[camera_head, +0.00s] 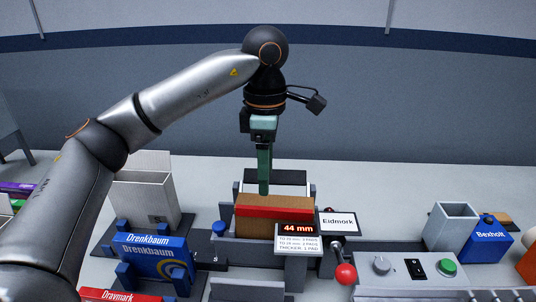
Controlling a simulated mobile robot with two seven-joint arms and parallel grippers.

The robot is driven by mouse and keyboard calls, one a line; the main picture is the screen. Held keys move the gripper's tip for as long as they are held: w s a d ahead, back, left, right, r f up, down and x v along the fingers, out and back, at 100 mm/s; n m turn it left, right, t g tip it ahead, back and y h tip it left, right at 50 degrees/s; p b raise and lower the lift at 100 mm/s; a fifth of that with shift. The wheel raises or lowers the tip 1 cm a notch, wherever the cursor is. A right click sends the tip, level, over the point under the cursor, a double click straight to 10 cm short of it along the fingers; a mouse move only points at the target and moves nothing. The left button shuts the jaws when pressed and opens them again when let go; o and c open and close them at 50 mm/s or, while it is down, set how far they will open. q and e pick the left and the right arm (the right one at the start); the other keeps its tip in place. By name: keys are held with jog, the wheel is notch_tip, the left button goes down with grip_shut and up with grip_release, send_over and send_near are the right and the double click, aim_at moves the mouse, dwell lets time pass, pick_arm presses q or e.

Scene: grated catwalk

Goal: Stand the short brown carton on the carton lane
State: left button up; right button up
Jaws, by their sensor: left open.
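My left gripper (264,188) points straight down from the arm that comes in from the left. It is seen edge-on, with its green fingers open. Its tips are just above or behind a brown block with a red band (262,226), which sits between grey uprights in the middle; whether they touch it cannot be told. The display in front hides part of this block. Another brown piece (497,218) shows at the right behind a blue box. Which of these is the short brown carton cannot be told. No lane is clearly marked as the carton lane. My right gripper is out of view.
A display reading 44 mm (298,229) and an "Eidmork" sign (338,222) stand by a red-knobbed lever (345,274). A tall grey-white bin (143,200), blue "Drenkbaum" item (155,257), grey open box (450,225) and blue "Bexholt" box (483,246) flank the middle. The back table is clear.

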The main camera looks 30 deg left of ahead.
aim_at(267, 201)
pick_arm(q)
notch_tip(267, 201, down, 8)
jog(key=shift+r, duration=0.1)
dwell(0.4)
jog(key=shift+w, duration=0.1)
jog(key=c, duration=1)
jog(key=shift+r, duration=0.15)
jog(key=shift+c, duration=0.2)
